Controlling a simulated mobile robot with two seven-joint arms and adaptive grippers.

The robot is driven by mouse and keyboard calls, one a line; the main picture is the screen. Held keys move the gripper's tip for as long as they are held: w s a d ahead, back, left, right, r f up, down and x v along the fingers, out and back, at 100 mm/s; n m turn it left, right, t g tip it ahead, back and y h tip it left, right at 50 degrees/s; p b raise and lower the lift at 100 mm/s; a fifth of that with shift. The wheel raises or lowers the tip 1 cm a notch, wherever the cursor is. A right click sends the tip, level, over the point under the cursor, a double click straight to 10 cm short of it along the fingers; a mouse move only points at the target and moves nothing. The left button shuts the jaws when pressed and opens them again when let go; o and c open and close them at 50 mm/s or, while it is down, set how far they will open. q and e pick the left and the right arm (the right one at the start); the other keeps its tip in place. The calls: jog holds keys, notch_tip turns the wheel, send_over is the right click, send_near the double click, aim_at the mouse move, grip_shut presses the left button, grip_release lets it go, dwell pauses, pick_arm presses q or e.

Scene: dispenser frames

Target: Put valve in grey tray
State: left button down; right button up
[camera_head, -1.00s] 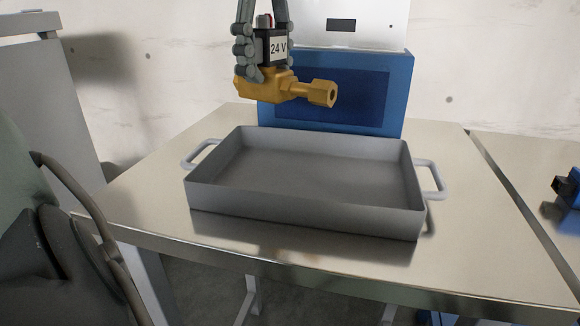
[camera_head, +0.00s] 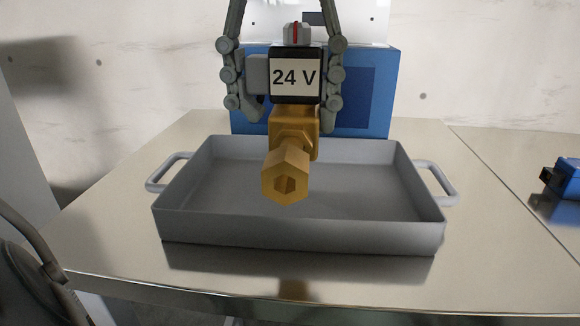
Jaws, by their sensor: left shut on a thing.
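The valve (camera_head: 288,168) has a brass body with a hexagonal end facing me and a black block on top with a white "24 V" label. My left gripper (camera_head: 284,108) comes down from above and is shut on the valve's black block, one finger on each side. The grey tray (camera_head: 300,232) stands on the metal table, empty, with a handle at each end. In the picture the valve overlaps the tray's middle and appears held above it, apart from its floor. My right gripper is not in view.
A blue and white box-like device (camera_head: 393,95) stands behind the tray against the wall. A blue object (camera_head: 566,178) lies on the table at the far right. The metal table (camera_head: 105,250) is bare left of the tray.

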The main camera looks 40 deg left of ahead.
pick_arm(q)
jog(key=w+a+f, duration=0.1)
jog(key=w+a, duration=0.1)
jog(key=w+a+f, duration=0.3)
jog(key=w+f, duration=0.1)
jog(key=w, duration=0.1)
jog(key=shift+a+f, duration=0.1)
jog(key=shift+a, duration=0.3)
notch_tip(320, 180, down, 4)
jog(key=shift+r, duration=0.1)
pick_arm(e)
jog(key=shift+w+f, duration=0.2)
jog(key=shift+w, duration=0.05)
pick_arm(q)
jog(key=shift+f, duration=0.25)
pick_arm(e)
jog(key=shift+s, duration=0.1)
pick_arm(q)
jog(key=shift+f, duration=0.1)
jog(key=c, duration=0.9)
grip_release()
jog(key=o, duration=0.3)
jog(key=shift+o, duration=0.2)
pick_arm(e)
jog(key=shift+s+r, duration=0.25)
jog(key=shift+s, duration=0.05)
